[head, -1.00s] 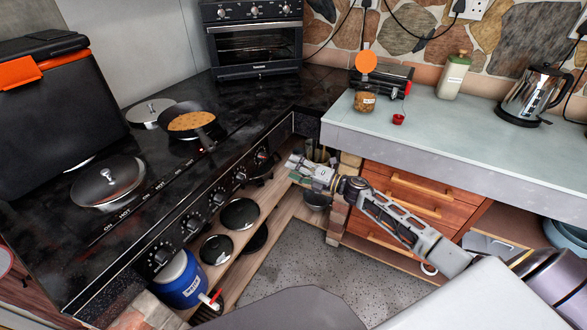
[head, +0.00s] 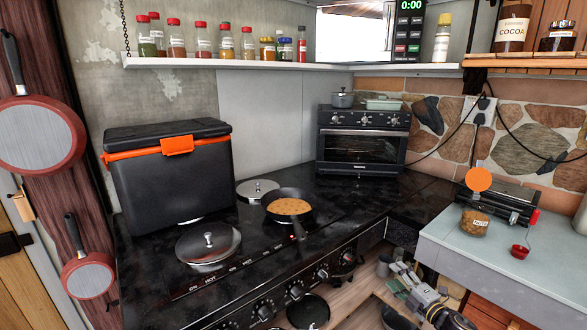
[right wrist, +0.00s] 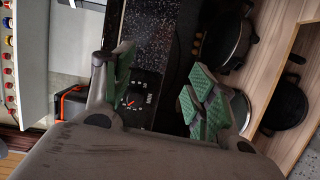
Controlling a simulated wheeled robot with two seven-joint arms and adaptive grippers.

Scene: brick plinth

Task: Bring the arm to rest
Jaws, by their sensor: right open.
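My right gripper (head: 398,268) is at the bottom right of the head view, in front of the gap between the black stove counter (head: 350,228) and the right-hand counter. It is empty, and its arm runs down out of the picture. In the right wrist view its two fingers with green pads (right wrist: 162,88) are spread apart with nothing between them. A black stove knob (right wrist: 135,100) shows behind the gap between the fingers. My left gripper is not in view.
A pan (head: 288,207) with brown food and a lidded pot (head: 208,248) are on the stove counter. A black cool box (head: 172,185) and an oven (head: 362,140) stand behind. The pale counter (head: 480,255) lies close right of my arm.

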